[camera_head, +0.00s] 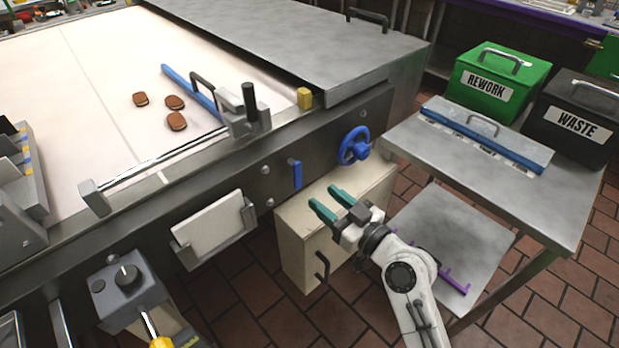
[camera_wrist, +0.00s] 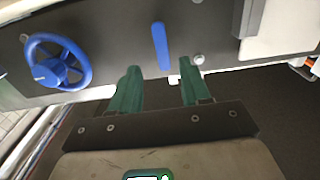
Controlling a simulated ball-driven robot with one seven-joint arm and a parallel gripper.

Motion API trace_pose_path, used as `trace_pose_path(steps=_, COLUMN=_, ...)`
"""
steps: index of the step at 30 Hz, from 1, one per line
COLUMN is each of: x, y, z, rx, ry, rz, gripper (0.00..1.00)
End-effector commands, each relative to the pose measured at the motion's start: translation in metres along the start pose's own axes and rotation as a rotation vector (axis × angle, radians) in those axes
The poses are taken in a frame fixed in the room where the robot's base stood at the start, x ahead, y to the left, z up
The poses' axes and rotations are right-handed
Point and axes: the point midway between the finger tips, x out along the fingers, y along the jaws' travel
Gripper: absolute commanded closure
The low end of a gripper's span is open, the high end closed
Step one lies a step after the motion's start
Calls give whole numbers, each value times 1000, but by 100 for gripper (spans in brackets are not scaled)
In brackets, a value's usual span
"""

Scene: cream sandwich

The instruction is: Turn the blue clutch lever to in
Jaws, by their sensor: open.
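The blue clutch lever (camera_head: 297,174) is a short flat bar on the dark side panel of the conveyor machine. It hangs close to upright, left of the blue handwheel (camera_head: 353,146). In the wrist view the lever (camera_wrist: 161,46) stands ahead of my gripper, with the handwheel (camera_wrist: 57,62) to its left. My gripper (camera_head: 325,200) has green fingers and is open and empty. It is in front of the panel, right of and below the lever in the head view, apart from it. In the wrist view the lever lies between the lines of the fingers (camera_wrist: 158,78).
A beige cabinet (camera_head: 300,245) stands below the lever, close to my gripper. A white plate (camera_head: 207,229) sits in a holder to the left. A steel table (camera_head: 540,205) stands right. Brown biscuits (camera_head: 177,121) lie on the pale belt (camera_head: 100,80).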

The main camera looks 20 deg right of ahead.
Motion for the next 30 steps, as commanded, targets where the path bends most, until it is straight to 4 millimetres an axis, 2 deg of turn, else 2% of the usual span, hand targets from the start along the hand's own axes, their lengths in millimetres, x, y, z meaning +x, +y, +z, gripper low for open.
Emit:
trace_pose_path(steps=6, x=42, y=-1, z=-2, rx=-1, ry=0, rz=-3, gripper=53)
trace_pose_path(steps=12, x=70, y=-1, z=-1, rx=0, ry=-1, rz=-3, gripper=53)
trace_pose_path(steps=18, x=82, y=-1, z=0, rx=0, ry=-2, rz=-2, gripper=53)
trace_pose_path(steps=26, x=83, y=-1, z=1, rx=0, ry=-2, rz=-2, gripper=53)
trace_pose_path(steps=30, x=83, y=-1, z=0, rx=0, ry=-2, rz=-2, gripper=65)
